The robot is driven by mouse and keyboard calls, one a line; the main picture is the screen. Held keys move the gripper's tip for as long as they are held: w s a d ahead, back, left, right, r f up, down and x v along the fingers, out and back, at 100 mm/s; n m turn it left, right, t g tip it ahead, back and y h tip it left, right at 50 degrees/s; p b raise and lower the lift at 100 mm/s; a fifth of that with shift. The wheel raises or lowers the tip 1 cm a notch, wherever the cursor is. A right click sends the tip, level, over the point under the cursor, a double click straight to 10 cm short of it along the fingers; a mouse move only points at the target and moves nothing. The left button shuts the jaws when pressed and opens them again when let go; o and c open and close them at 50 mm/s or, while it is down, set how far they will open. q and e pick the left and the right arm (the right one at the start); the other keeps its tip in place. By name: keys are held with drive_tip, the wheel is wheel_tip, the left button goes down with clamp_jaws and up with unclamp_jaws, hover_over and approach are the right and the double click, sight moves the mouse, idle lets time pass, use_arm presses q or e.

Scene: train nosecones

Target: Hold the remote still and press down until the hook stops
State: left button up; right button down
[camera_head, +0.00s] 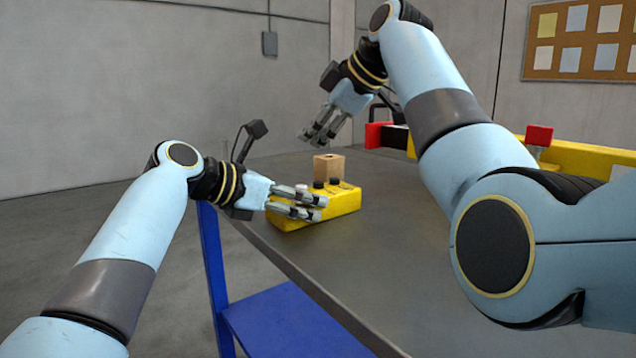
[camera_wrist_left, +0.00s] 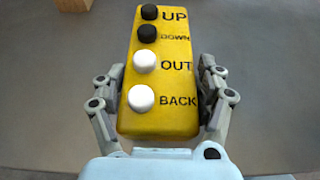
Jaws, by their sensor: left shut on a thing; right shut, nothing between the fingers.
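The yellow remote (camera_head: 340,204) lies near the front edge of the grey table in the head view. In the left wrist view the remote (camera_wrist_left: 180,112) shows two black buttons labelled UP and DOWN (camera_wrist_left: 147,33) and two white buttons labelled OUT and BACK. My left gripper (camera_head: 322,208) is shut on the remote, with a finger on each side (camera_wrist_left: 160,100). My right gripper (camera_head: 312,138) is shut and empty, in the air above and beyond the remote. I cannot make out a hook for sure.
A small brown wooden block (camera_head: 328,167) stands just behind the remote. A yellow beam (camera_head: 580,158) with red parts (camera_head: 538,135) lies at the back right. The grey table (camera_head: 300,250) has a blue frame (camera_head: 285,320) below it. The table right of the remote is bare.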

use_arm(q)
drive_tip(key=o, duration=1.6)
